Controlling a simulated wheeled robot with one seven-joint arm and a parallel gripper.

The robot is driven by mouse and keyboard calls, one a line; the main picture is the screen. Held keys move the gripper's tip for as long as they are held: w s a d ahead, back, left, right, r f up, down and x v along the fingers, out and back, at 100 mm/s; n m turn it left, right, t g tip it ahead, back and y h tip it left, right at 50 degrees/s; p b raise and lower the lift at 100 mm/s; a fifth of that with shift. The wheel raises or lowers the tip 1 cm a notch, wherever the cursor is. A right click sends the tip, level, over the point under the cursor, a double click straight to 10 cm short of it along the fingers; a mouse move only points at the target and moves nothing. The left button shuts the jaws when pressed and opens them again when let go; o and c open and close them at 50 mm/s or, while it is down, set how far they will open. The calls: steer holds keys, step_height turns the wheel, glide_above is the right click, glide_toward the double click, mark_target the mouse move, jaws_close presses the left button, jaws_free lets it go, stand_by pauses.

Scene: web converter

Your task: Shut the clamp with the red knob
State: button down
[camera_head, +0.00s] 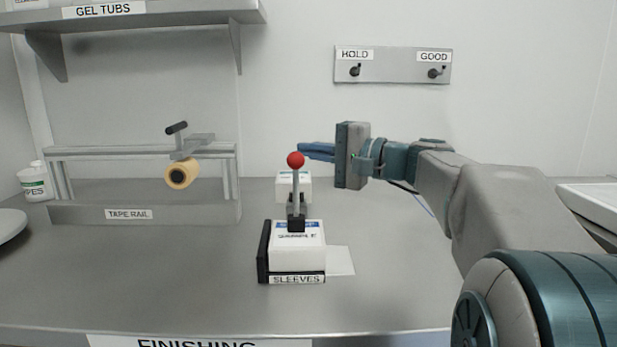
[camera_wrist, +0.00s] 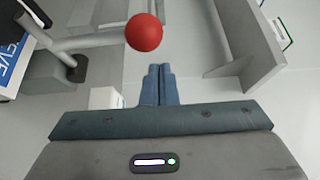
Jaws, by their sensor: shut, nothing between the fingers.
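The clamp (camera_head: 296,200) has a grey lever standing upright with a red knob (camera_head: 296,160) on top. It is mounted at the black and white sleeves block (camera_head: 298,250) in the middle of the bench. My gripper (camera_head: 302,151) is shut and empty, pointing left, its blue fingertips at about the knob's height and just right of it in the head view. In the wrist view the red knob (camera_wrist: 144,32) shows beyond and slightly left of my shut fingertips (camera_wrist: 160,70). A gap shows there between knob and fingertips. I cannot tell the exact distance from the head view.
A tape rail (camera_head: 140,213) with a tape roll (camera_head: 181,174) stands at the left. A white box (camera_head: 305,188) sits behind the clamp. A shelf (camera_head: 160,19) hangs upper left and a hook plate (camera_head: 393,80) is on the wall. The bench front left is clear.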

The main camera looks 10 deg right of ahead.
steer(key=n+b, duration=0.1)
steer(key=b, duration=0.1)
steer(key=s+b, duration=0.1)
steer(key=b, duration=0.1)
steer(key=s+n+t+y+b, duration=0.1)
steer(key=b, duration=0.1)
steer(key=shift+s+a+f+n, duration=0.15)
steer(key=shift+a+f+n, duration=0.05)
steer(key=shift+f+n, duration=0.1)
steer(key=shift+r+b, duration=0.1)
steer(key=shift+b, duration=0.25)
steer(key=s+d+p, duration=0.2)
steer(key=d+p, duration=0.1)
steer(key=d, duration=0.6)
steer(key=shift+s, duration=0.35)
